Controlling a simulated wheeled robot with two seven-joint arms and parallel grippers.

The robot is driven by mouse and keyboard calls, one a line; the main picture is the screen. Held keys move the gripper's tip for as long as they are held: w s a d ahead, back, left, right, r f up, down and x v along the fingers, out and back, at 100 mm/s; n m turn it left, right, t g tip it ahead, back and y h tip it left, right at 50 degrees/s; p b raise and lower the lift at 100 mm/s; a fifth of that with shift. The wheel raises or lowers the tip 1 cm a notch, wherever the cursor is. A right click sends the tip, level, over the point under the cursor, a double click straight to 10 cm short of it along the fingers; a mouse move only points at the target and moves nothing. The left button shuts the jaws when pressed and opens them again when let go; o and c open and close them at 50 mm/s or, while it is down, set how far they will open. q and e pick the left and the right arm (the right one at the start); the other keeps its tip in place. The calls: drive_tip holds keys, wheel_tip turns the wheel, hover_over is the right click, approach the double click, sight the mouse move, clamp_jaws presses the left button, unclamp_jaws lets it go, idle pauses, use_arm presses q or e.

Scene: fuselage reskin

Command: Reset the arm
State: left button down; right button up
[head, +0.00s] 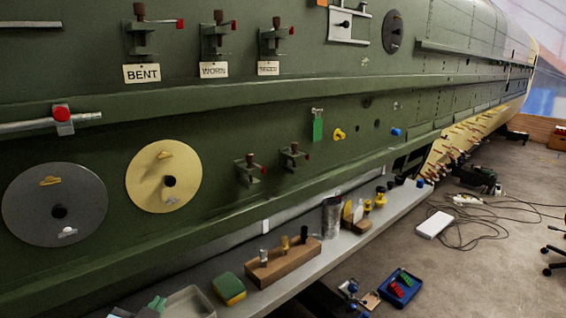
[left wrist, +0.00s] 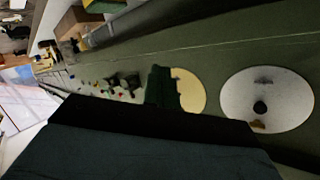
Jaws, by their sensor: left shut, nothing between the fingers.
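My left gripper (left wrist: 160,88) shows in the left wrist view as a dark shape with its fingers together and nothing between them. It stands in front of the green fuselage side and covers part of the yellow disc (left wrist: 192,85). The grey disc (left wrist: 285,90) is to the right of it there. In the head view I cannot make out either gripper clearly. The green fuselage panel (head: 300,105) carries the grey disc (head: 35,190) and the yellow disc (head: 145,175) at the left. My right gripper is not in view.
A grey ledge (head: 300,268) runs below the fuselage with a wooden block (head: 285,264), a green and yellow sponge (head: 229,289) and a metal cup (head: 331,215). Clamps with tags hang above. A blue tray (head: 400,288) and cables (head: 480,215) lie on the floor.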

use_arm(q)
drive_tip(key=s+d+f+n+g+h, duration=0.1)
drive_tip(key=s+f+g, duration=0.5)
drive_tip(key=s+f, duration=0.45)
drive_tip(key=s+f+n+g+h, duration=0.1)
drive_tip(key=s+f+g, duration=0.5)
drive_tip(key=s, duration=0.7)
wheel_tip(320, 180, down, 28)
drive_tip(key=s+b, duration=0.2)
drive_tip(key=b, duration=0.1)
drive_tip(key=s+a+f+g+b, duration=0.1)
drive_tip(key=s+a+f+b, duration=0.1)
drive_tip(key=s+f, duration=1.4)
drive_tip(key=shift+a+f+m+g, duration=0.3)
drive_tip(key=shift+a+f+m, duration=0.1)
drive_tip(key=shift+a+f, duration=0.15)
